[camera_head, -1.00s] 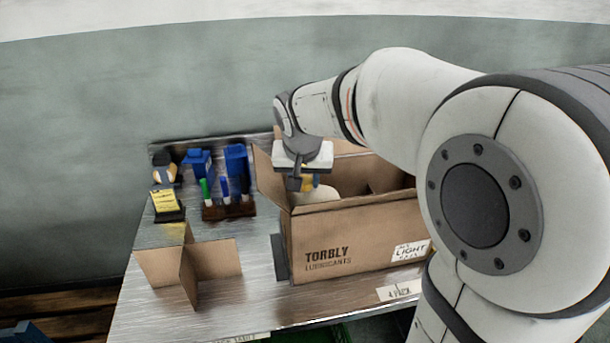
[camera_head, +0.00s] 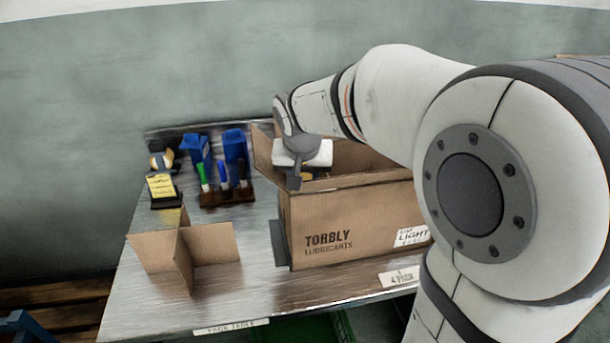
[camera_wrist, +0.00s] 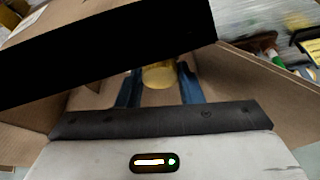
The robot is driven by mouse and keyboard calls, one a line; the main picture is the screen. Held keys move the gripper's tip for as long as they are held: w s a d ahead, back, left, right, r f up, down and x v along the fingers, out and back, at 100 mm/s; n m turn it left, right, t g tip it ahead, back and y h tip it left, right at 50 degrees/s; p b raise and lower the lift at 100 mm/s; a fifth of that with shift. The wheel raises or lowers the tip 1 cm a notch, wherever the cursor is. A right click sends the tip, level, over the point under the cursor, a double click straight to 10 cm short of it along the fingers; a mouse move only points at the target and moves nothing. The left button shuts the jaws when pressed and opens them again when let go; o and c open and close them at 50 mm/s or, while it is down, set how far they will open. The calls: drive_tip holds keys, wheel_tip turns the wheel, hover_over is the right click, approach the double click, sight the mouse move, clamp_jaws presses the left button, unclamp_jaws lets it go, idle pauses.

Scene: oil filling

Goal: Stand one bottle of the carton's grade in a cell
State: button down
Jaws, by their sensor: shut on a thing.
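The open carton (camera_head: 365,230) stands on the right of the metal table, marked "TORBLY LUBRICANTS" with a white "LIGHT" label (camera_head: 413,236). My gripper (camera_head: 296,180) is down at the carton's left end, its fingers mostly hidden behind the front wall. In the wrist view the blue fingers (camera_wrist: 160,88) are shut on a bottle, of which a yellow part (camera_wrist: 159,75) shows between them. The carton's brown walls (camera_wrist: 236,90) surround it there. The bottle's body, its base and the cell under it are hidden, so I cannot tell whether it touches the carton floor.
A cardboard cross divider (camera_head: 185,255) stands on the table left of the carton. Behind it are a marker rack (camera_head: 227,196), blue containers (camera_head: 236,148) and a black stand with a yellow note (camera_head: 161,187). The front of the table between divider and carton is bare.

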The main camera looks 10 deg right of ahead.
drive_tip(key=shift+f+b, duration=0.35)
drive_tip(key=shift+b, duration=0.05)
drive_tip(key=c, duration=0.9)
unclamp_jaws()
drive_tip(key=shift+s, duration=0.1)
